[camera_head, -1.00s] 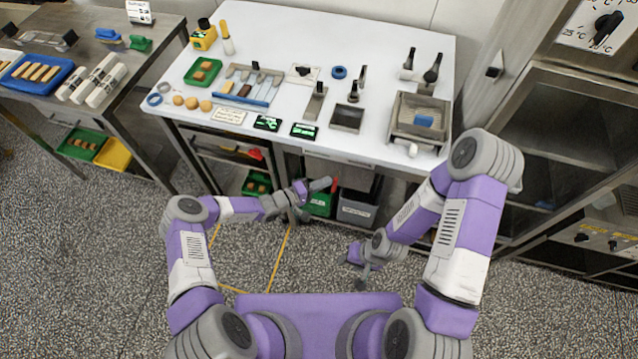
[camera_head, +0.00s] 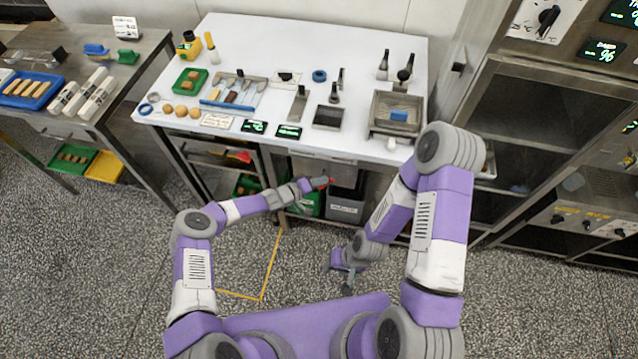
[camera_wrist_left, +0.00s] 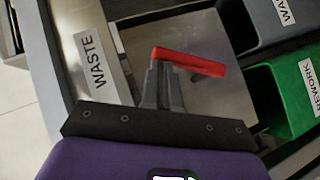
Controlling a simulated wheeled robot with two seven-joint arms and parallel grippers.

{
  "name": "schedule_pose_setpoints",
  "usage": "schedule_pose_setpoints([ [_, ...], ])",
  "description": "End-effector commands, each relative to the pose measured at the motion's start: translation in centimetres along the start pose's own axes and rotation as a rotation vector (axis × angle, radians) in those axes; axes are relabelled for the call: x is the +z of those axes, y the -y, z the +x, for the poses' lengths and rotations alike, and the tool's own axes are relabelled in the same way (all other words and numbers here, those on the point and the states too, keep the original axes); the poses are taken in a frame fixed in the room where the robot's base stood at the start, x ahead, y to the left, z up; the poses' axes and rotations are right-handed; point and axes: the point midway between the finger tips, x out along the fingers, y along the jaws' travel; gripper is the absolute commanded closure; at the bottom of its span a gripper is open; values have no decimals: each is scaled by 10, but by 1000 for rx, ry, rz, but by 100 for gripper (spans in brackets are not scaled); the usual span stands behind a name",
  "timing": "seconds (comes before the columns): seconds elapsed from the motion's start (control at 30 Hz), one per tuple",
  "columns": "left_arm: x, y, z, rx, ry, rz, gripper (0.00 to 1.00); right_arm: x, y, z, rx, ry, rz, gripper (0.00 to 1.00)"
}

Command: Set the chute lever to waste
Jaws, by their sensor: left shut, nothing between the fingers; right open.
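The chute lever shows a red handle (camera_wrist_left: 190,61) in the left wrist view, lying over a grey metal plate (camera_wrist_left: 205,100). The handle slants from upper left to lower right. A WASTE label (camera_wrist_left: 93,60) is on the panel to its left. My left gripper (camera_wrist_left: 160,70) is shut and empty, its tips at the handle's left end; I cannot tell whether they touch. In the head view my left gripper (camera_head: 320,183) is below the table's front edge, and it partly hides the red lever (camera_head: 328,181). My right gripper (camera_head: 345,280) is open, low over the floor.
A green REWORK bin (camera_wrist_left: 288,95) and a grey bin (camera_wrist_left: 262,22) stand right of the lever in the left wrist view. The white table (camera_head: 290,60) above holds tools and trays. A steel rack (camera_head: 520,110) stands at the right.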

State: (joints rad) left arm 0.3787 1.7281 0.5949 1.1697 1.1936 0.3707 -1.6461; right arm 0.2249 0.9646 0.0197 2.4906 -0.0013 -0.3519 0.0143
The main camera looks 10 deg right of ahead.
Motion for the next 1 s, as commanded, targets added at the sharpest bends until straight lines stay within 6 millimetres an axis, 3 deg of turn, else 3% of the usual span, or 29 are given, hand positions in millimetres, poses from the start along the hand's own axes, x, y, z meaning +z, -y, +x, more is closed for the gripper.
schedule_pose_setpoints([
  [0.4, 1, -2, 1, 4, 3, -1, 100, 0, 0, 0, 0, 0, 0, 57],
  [0.57, -8, -4, -9, 3, 4, 3, 100, 0, 1, -3, 0, 0, 0, 57],
  [0.7, -25, -9, -28, 4, 9, 7, 100, 0, 3, -7, 0, 0, 0, 57],
  [1.0, -24, -11, -95, 4, 9, 0, 100, 1, 8, -21, 0, 0, 0, 57],
])
